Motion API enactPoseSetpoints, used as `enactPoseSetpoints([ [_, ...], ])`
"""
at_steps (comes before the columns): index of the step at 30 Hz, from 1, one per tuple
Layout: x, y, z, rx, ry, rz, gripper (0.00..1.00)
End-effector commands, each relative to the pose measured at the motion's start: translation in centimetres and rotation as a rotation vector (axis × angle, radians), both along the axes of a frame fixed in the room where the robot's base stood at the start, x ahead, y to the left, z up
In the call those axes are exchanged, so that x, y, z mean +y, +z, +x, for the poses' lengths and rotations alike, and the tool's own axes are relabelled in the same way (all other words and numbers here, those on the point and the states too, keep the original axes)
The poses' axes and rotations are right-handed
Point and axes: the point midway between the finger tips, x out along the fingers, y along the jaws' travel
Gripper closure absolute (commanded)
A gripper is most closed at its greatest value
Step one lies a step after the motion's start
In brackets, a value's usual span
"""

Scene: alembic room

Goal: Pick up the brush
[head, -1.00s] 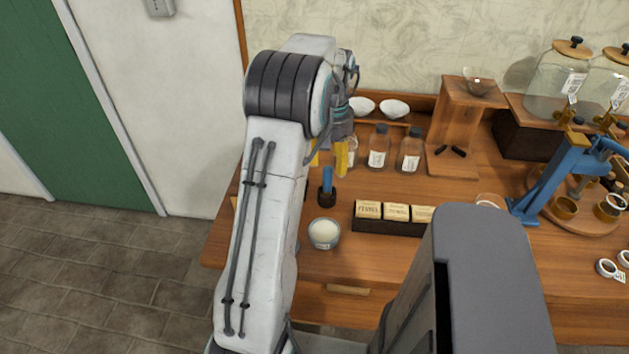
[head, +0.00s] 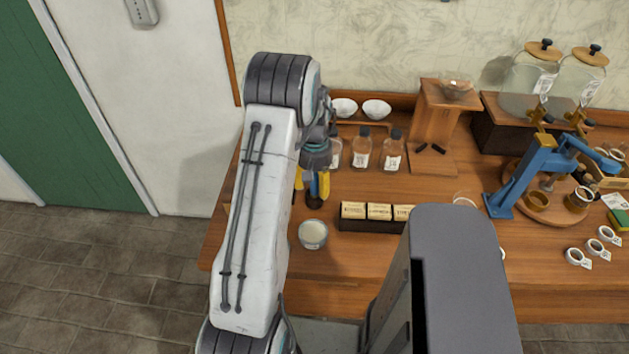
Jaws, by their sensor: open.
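The brush (head: 314,188), with a blue handle and a dark lower end, stands upright on the wooden table, behind a bowl of white contents (head: 313,234). My gripper (head: 312,186) has yellow fingers and points down at the brush. The fingers are open, and in this view the blue handle shows between them. I cannot tell whether either finger touches the handle. My gripper hides the brush's upper part.
A dark rack of labelled cream boxes (head: 379,213) stands right of the brush. Several labelled bottles (head: 361,151) and two white bowls (head: 376,109) stand behind. A blue press (head: 528,178) is farther right. Bare table (head: 350,262) lies in front.

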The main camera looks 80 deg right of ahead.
Motion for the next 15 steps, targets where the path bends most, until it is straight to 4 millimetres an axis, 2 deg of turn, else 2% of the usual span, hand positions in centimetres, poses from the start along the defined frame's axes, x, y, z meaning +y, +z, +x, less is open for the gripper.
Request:
enactPoseSetpoints([
  [14,0.05,-0.55,-0.01,0.000,0.000,0.000,0.45],
  [15,0.05,-0.54,-0.01,0.000,0.000,0.000,0.49],
])
